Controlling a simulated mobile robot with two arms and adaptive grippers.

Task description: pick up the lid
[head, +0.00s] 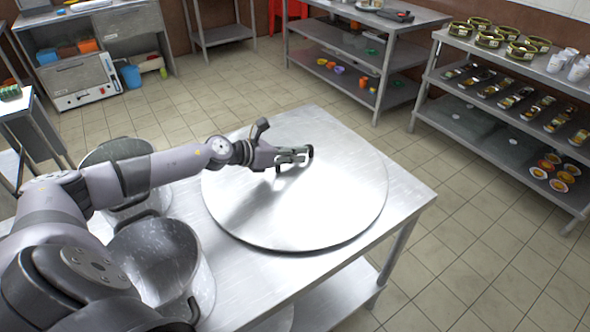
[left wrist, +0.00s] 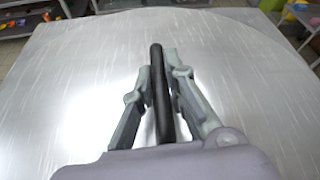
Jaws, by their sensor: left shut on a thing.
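A large round metal lid (head: 262,215) lies over the steel table in the head view. Its broad shiny top also fills most of the left wrist view (left wrist: 240,70). My left gripper (head: 305,153) is over the lid's upper middle. In the left wrist view its two fingers (left wrist: 158,85) are closed on either side of the lid's black handle (left wrist: 158,70), which stands up between them. My right gripper is not in view. I cannot tell how far the lid is from the tabletop.
Two open metal stockpots stand left of the lid, a nearer one (head: 160,255) and a farther one (head: 118,150). The steel table (head: 395,195) has a bare right corner. Shelves (head: 440,85) with tins and jars stand at the right. The tiled floor (head: 470,250) between is clear.

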